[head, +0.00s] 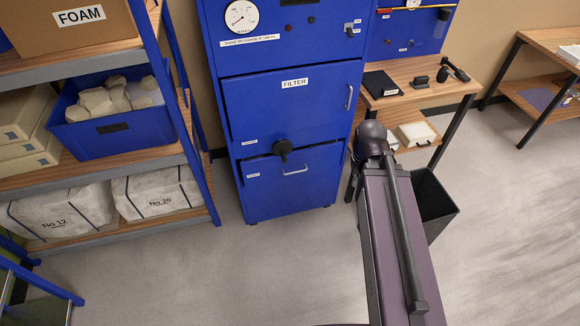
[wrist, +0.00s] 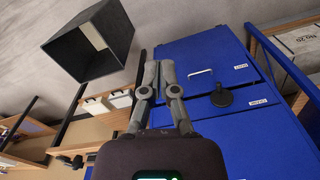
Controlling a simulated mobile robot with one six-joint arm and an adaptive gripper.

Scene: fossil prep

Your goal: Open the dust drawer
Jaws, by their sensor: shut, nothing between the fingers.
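The dust drawer (head: 310,190) is the bottom front of the blue cabinet in the head view and looks closed, flush with the cabinet. Its silver bar handle (head: 293,171) is near its top edge. A black round knob (head: 283,150) sits at the seam above it. In the wrist view the drawer (wrist: 195,50), handle (wrist: 201,72) and knob (wrist: 221,95) appear right of the fingers, turned roughly upside down. My gripper (wrist: 159,65) is shut and empty, apart from the handle. In the head view my arm hides the fingers, right of the cabinet.
The filter door (head: 295,105) above the drawer is closed. A dark open bin (head: 435,200) stands right of the cabinet, beside my arm. A wooden bench (head: 425,70) is behind it. Shelving with a blue crate (head: 110,135) is on the left. Floor before the drawer is clear.

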